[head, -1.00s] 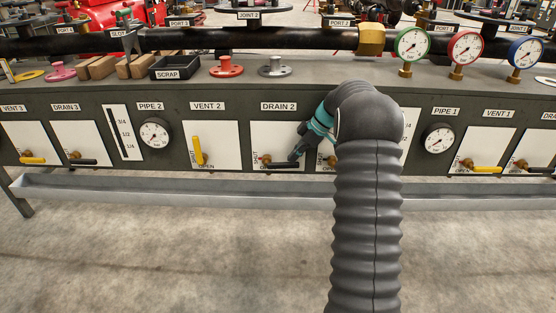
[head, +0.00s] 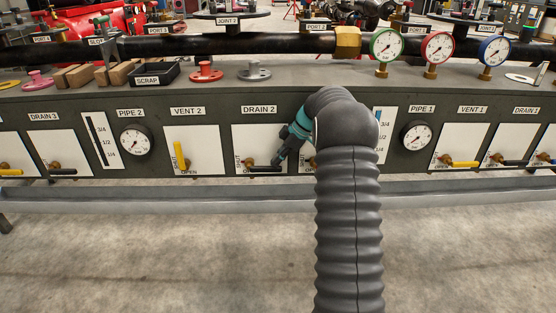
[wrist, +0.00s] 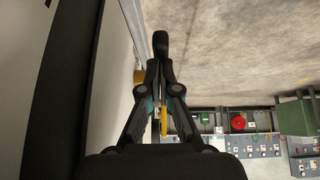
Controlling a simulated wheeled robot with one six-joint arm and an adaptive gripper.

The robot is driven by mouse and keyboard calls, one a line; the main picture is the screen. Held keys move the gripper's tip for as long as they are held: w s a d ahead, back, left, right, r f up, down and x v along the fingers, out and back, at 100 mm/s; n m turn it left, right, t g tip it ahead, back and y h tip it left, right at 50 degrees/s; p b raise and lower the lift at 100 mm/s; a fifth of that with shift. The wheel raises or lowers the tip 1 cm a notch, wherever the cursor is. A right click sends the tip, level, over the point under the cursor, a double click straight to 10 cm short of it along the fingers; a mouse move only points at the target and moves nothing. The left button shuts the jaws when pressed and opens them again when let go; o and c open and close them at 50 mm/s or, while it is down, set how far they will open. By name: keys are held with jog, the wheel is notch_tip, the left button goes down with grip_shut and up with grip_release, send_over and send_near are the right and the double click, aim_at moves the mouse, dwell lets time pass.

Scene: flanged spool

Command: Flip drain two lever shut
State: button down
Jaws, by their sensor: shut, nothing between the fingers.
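The drain 2 lever (head: 264,168) is a black handle on a brass valve, on a white plate under the DRAIN 2 label. It lies level, pointing right, along the OPEN marking; SHUT is printed at the plate's left side. My gripper (head: 277,162) is shut and empty, with its tips close to the right part of the handle. In the wrist view, the closed fingers (wrist: 158,68) meet by a black rounded end, probably the handle; whether they touch is unclear. A brass part (wrist: 139,76) shows left of the fingers.
Vent 2's yellow lever (head: 179,156) hangs upright to the left. My arm hides the panel just right of drain 2. A grey trough (head: 150,197) runs below the panel. The bench top above holds a scrap tray (head: 151,74) and flanged spools.

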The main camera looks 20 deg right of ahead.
jog(key=shift+s+f, duration=0.15)
jog(key=shift+f, duration=0.5)
notch_tip(320, 180, up, 6)
jog(key=p, duration=0.2)
jog(key=shift+f+p, duration=0.2)
jog(key=shift+p, duration=0.1)
jog(key=s+d, duration=0.1)
jog(key=d, duration=0.2)
jog(key=s+d+r, duration=0.1)
jog(key=d, duration=0.2)
jog(key=s+d+r, duration=0.1)
jog(key=d, duration=0.2)
jog(key=shift+s+d, duration=0.1)
jog(key=shift+s, duration=0.05)
